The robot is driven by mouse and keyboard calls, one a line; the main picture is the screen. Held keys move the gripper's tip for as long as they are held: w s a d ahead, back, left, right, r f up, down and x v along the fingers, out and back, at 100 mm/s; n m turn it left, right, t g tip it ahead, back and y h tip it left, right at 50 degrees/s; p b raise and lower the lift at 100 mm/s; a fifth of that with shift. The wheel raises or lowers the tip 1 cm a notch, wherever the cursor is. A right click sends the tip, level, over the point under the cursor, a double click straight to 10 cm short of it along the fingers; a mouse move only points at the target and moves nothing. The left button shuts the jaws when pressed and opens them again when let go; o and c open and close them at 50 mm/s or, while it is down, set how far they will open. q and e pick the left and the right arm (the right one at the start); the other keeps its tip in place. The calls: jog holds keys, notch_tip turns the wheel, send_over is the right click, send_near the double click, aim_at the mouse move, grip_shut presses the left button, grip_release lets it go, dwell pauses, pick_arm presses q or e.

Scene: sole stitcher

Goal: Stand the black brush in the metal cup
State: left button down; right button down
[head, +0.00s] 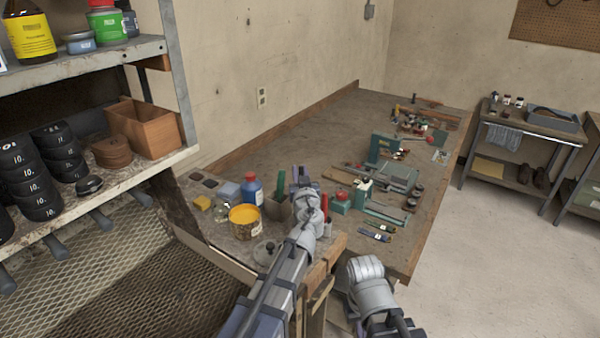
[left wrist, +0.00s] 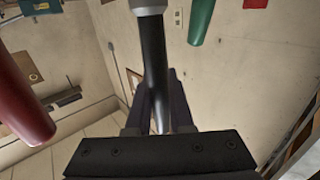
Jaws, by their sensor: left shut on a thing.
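My left gripper (head: 305,192) is over the near left part of the workbench, among upright items. In the left wrist view the black brush (left wrist: 152,60) shows as a black handle with a metal collar at the top edge; my left gripper (left wrist: 160,108) is shut on this handle. The brush's bristles are out of that view. In the head view a grey-beige container (head: 278,209), possibly the metal cup, stands just left of my gripper, with a green handle (head: 281,182) rising at it. My gripper partly hides this spot. My right gripper is not in view; only my right arm shows.
A red handle (head: 324,203) and a red-topped green box (head: 342,202) are to the right. The bench's back left is clear.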

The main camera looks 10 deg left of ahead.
pick_arm(q)
jog(key=shift+f+b, duration=1.8)
jog(key=shift+f, duration=0.25)
jog(key=c, duration=0.7)
grip_release()
jog(key=shift+v, duration=3.9)
jog(key=shift+r, duration=0.1)
jog(key=shift+s, duration=0.15)
